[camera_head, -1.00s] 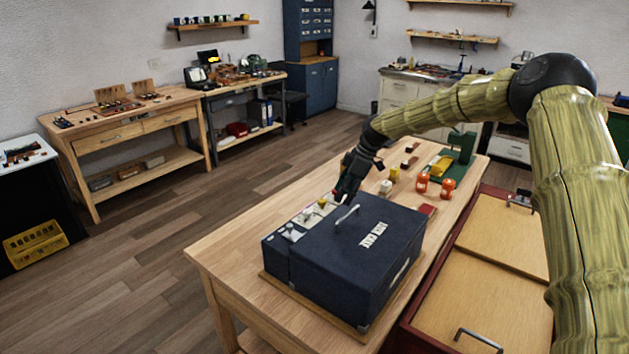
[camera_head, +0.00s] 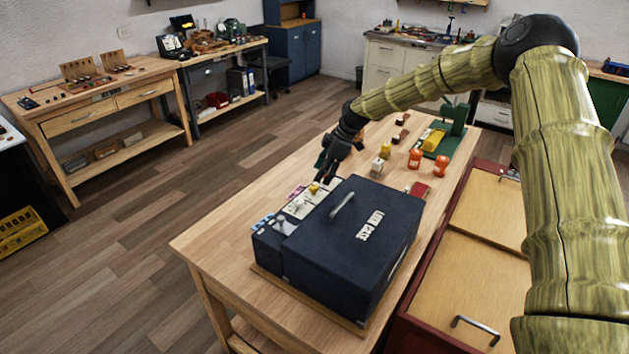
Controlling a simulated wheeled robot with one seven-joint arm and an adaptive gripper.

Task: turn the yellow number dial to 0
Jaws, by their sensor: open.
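The yellow number dial (camera_head: 314,188) is a small yellow spot on the control strip along the left side of the dark blue lock case (camera_head: 375,225). The case stands on the wooden table and has a grey handle on its lid. The dial's digits are too small to read. My gripper (camera_head: 328,174) is dark and points down just behind and above the dial, at the far end of the strip. It is open and I see nothing held in it. I cannot tell whether a fingertip touches the dial.
A green stand (camera_head: 455,117) is at the table's far end. The table's left front is clear.

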